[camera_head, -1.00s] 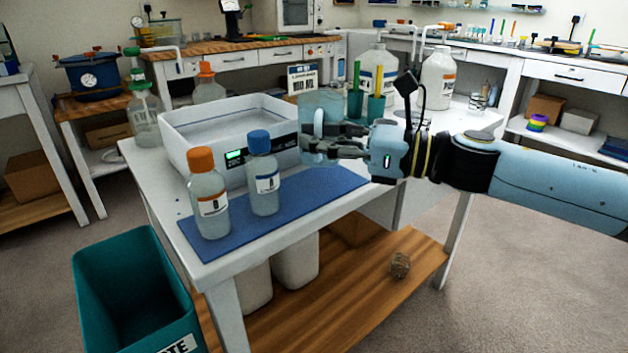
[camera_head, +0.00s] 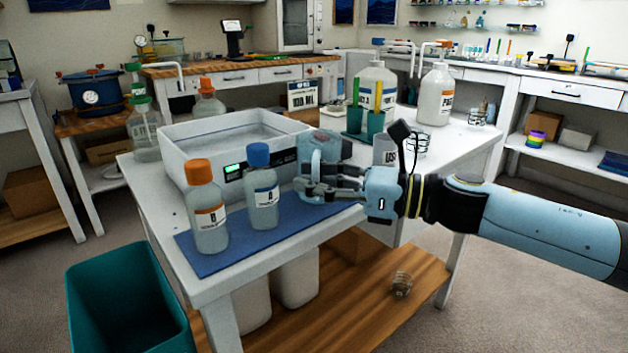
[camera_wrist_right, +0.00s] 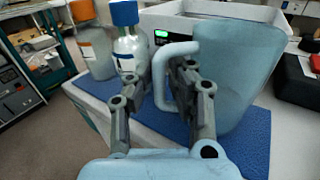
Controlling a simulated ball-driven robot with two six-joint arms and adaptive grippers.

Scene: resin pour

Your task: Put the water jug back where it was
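The water jug is translucent pale blue; in the head view the jug (camera_head: 333,147) is upright at the right end of the blue mat (camera_head: 225,252), beside the white box with the green display (camera_head: 190,160). In the right wrist view the jug (camera_wrist_right: 240,75) fills the right side, its handle between my fingers. My right gripper (camera_head: 312,188) is shut on that handle; its fingers also show in the wrist view (camera_wrist_right: 168,72). The jug's base is low over the mat, partly hidden by the gripper; I cannot tell if it touches. My left gripper is not in view.
An orange-capped bottle (camera_head: 208,215) and a blue-capped bottle (camera_head: 262,195) stand on the mat left of the jug. Green cups (camera_head: 354,120), a grey labelled cup (camera_head: 384,150) and large white bottles (camera_head: 436,95) stand behind. A teal bin (camera_head: 125,300) is on the floor.

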